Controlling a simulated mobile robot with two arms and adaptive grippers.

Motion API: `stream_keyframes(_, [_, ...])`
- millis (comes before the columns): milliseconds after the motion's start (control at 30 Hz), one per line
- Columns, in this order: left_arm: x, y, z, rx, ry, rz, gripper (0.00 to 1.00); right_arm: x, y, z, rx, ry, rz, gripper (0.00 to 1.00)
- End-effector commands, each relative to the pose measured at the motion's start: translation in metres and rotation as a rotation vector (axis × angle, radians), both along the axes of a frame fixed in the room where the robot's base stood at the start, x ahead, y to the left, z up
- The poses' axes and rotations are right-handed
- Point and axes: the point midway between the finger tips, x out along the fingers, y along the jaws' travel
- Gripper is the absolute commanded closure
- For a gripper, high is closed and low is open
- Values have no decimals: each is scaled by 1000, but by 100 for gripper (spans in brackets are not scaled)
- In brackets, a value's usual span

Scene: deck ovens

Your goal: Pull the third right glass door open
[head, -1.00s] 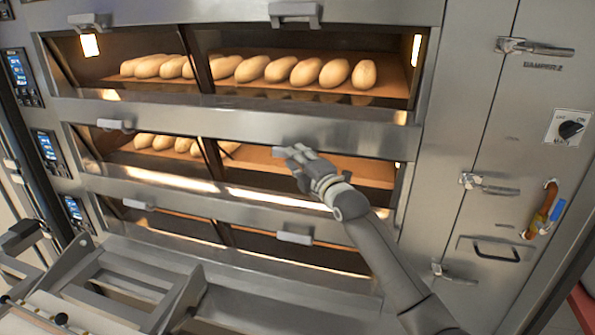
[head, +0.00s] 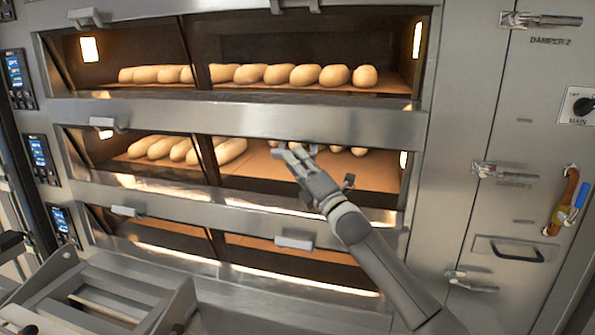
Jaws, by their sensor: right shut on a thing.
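The deck oven shows three stacked decks, each with a left and a right glass door. My right gripper (head: 291,152) comes up from the lower right and is shut on the handle of the middle visible deck's right glass door (head: 250,197). The fingers hide most of that handle. Behind them, the right side of this deck shows a lit orange-brown floor and a few loaves (head: 358,151). How far this door stands open is hard to tell. My left gripper is not in view.
The bottom deck's right door handle (head: 294,243) sits below my gripper. Loaves (head: 305,75) lie in the top deck. A steel panel with latches (head: 503,171) and a main switch (head: 582,104) is at right. A metal frame (head: 118,295) stands at lower left.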

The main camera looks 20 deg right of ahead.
Motion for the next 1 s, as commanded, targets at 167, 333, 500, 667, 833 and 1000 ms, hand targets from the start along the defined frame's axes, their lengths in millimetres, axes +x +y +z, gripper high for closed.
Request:
stream_keyframes(167, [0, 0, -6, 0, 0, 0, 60, 1, 0, -5, -9, -10, 0, 100])
stream_keyframes(333, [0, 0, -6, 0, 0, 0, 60, 1, 0, -4, -12, -13, 0, 100])
stream_keyframes(500, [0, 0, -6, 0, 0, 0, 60, 1, 0, -4, -12, -13, 0, 100])
stream_keyframes(667, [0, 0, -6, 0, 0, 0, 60, 1, 0, -4, -12, -13, 0, 64])
stream_keyframes(833, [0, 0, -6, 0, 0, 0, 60, 1, 0, -3, -12, -15, 0, 54])
stream_keyframes(1000, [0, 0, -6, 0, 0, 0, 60, 1, 0, -2, -12, -17, 0, 54])
